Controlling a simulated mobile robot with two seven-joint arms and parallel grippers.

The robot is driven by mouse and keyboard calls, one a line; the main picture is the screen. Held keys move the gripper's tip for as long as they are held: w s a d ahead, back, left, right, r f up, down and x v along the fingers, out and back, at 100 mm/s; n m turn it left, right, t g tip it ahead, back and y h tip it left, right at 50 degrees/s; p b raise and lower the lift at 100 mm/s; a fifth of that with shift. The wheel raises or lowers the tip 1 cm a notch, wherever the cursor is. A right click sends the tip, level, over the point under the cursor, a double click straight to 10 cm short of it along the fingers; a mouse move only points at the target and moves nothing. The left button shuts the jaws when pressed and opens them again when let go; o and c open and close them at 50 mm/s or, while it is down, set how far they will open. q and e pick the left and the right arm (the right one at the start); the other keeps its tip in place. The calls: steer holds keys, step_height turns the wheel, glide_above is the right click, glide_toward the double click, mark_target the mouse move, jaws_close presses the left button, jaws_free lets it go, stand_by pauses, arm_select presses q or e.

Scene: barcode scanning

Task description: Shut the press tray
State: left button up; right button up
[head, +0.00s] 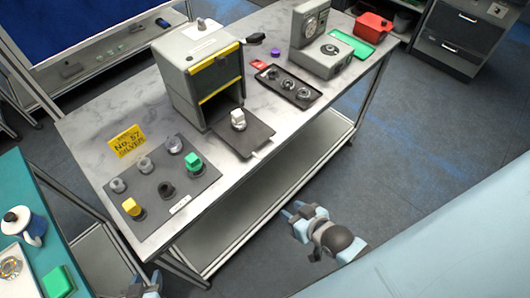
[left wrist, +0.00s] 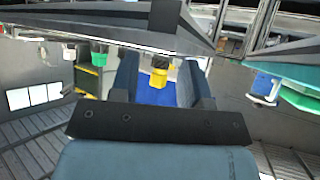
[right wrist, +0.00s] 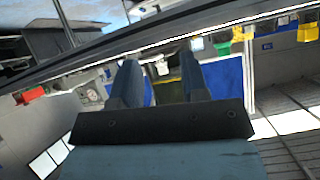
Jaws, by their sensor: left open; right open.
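The press (head: 208,88) is a grey box with yellow edging and a black-knobbed lever, on the marble-topped bench. Its dark press tray (head: 250,142) sticks out of the front opening toward the bench's front edge. A cream block on a round metal base (head: 238,118) stands upright on the tray. My right gripper (head: 292,211) is empty and open, in front of the bench and below its top, apart from the tray. My left gripper (head: 143,284) is at the bottom edge, partly cut off, near the bench's front left corner. Its open, empty fingers show in the left wrist view (left wrist: 158,75).
To the right are a dark tray with metal parts (head: 287,86), a grey dial device (head: 322,52) and a red pot (head: 373,24). Floor before the bench is clear.

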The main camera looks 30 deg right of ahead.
steer(key=d+m+b, duration=0.1)
steer(key=w+d+m+b, duration=0.1)
steer(key=m+b, duration=0.1)
steer(key=w+d+f+m+t+b, duration=0.1)
steer(key=d+m+b, duration=0.1)
steer(key=shift+w+f+y, duration=0.1)
steer(key=shift+w+y, duration=0.05)
steer(key=shift+y, duration=0.15)
jaws_close()
steer(key=m+t+y+b, duration=0.2)
steer(key=m+b, duration=0.4)
steer(key=m, duration=0.3)
glide_toward(260, 146)
arm_select(q)
step_height(260, 146, down, 10)
steer(key=d, duration=0.1)
steer(key=shift+m+p, duration=0.3)
steer(key=shift+p, duration=0.15)
arm_select(e)
steer(key=shift+m, duration=0.5)
steer(key=w+f, duration=0.1)
steer(key=w+a+f, duration=0.1)
steer(key=w, duration=0.1)
steer(key=shift+w+a, duration=0.1)
steer(key=shift+a, duration=0.1)
arm_select(q)
steer(key=shift+w+h, duration=0.15)
steer(key=shift+h, duration=0.15)
